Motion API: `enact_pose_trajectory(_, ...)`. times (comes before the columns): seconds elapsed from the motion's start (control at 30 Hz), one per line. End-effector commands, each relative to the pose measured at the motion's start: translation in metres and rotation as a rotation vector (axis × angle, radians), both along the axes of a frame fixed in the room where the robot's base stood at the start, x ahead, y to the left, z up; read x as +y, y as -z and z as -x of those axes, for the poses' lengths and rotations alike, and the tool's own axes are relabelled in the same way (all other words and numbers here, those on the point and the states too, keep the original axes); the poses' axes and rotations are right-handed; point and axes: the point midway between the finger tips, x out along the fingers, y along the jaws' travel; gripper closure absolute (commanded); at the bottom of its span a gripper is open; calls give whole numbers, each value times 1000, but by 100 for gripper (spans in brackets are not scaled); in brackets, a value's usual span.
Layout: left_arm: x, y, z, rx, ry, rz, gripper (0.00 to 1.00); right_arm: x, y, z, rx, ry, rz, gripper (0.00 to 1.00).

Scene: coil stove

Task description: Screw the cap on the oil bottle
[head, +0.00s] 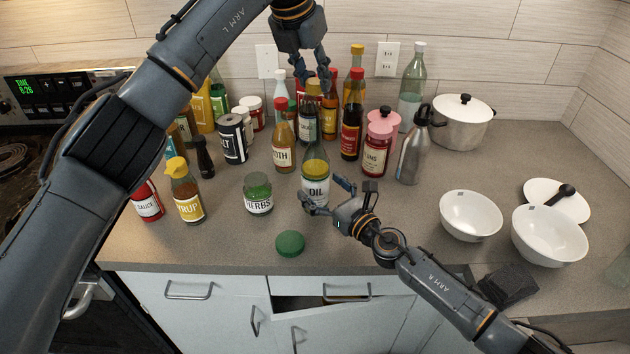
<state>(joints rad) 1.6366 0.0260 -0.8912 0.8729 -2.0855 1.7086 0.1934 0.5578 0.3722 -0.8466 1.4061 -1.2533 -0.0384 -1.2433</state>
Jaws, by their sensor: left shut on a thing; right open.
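The oil bottle (315,172) stands upright on the counter, with a yellowish body, a dark greenish upper part and a white OIL label. My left gripper (313,82) is above it, pointing down, shut on what looks like a small yellow-brown cap (313,88). Bottles behind crowd this spot, so the cap's outline and its gap to the bottle neck are hard to tell. My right gripper (326,196) is open low at the oil bottle, one finger on each side of its label. I cannot tell whether the fingers touch it.
A herbs jar (258,194) stands left of the oil bottle, with a green lid (290,243) lying in front. Several sauce bottles crowd behind. A steel bottle (412,152), pot (462,122) and white bowls (470,216) are to the right.

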Motion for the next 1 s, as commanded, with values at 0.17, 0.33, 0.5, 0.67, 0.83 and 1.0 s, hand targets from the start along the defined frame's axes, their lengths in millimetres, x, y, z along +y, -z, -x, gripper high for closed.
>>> enact_pose_trajectory(0.17,0,0,0,0,0,0,80,10,0,-14,1,1,-3,13)
enact_pose_trajectory(0.33,0,0,0,0,0,0,80,13,1,-17,2,1,-1,13)
enact_pose_trajectory(0.5,0,0,0,0,0,0,80,13,0,-18,1,1,0,13)
enact_pose_trajectory(0.67,0,0,0,0,0,0,80,13,0,-17,2,1,-1,29)
enact_pose_trajectory(0.83,0,0,0,0,0,0,80,13,1,-17,2,1,-1,64)
enact_pose_trajectory(1.0,0,0,0,0,0,0,80,12,1,-17,2,1,-1,97)
